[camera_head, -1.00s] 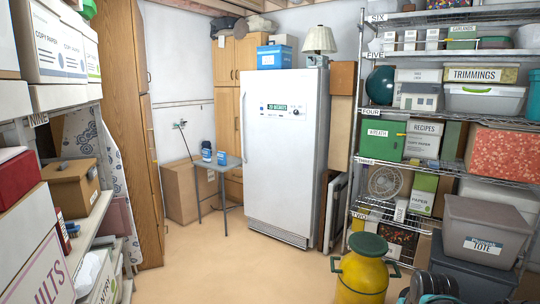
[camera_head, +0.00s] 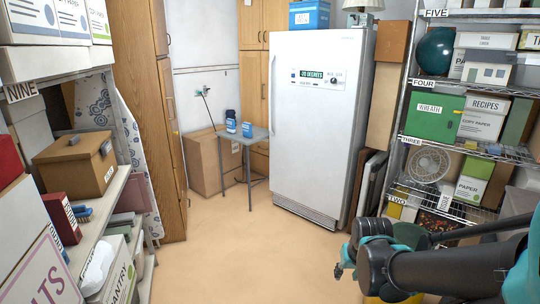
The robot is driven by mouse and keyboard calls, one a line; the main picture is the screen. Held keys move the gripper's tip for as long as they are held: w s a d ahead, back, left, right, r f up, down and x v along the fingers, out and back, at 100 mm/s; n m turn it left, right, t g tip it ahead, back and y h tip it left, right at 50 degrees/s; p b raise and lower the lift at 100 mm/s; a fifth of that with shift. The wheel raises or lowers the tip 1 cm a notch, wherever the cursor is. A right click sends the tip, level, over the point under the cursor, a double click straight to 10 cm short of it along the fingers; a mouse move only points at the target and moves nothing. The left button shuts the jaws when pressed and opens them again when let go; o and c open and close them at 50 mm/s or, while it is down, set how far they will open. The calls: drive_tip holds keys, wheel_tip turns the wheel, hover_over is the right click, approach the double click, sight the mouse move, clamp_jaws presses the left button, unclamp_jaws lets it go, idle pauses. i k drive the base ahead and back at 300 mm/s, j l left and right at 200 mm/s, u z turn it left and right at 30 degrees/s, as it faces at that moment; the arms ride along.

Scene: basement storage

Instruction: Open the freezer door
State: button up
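The white upright freezer (camera_head: 318,140) stands against the back wall, a little right of the middle. Its door is shut. A long vertical handle (camera_head: 270,98) runs along the door's left edge. My gripper (camera_head: 342,262) shows at the lower right, at the end of my dark arm, well in front of the freezer and apart from it. It is small and partly hidden by the arm, and I cannot tell whether its fingers are open or shut.
A small grey table (camera_head: 244,136) with blue containers stands left of the freezer, before a cardboard box (camera_head: 206,166). Loaded shelves line the left side and the right side. A yellow can (camera_head: 398,298) is mostly behind my arm. The middle floor is clear.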

sight(312, 119)
drive_tip(key=i+j+u, duration=0.25)
drive_tip(key=i, duration=0.65)
drive_tip(key=i+u, duration=0.25)
drive_tip(key=i, duration=0.65)
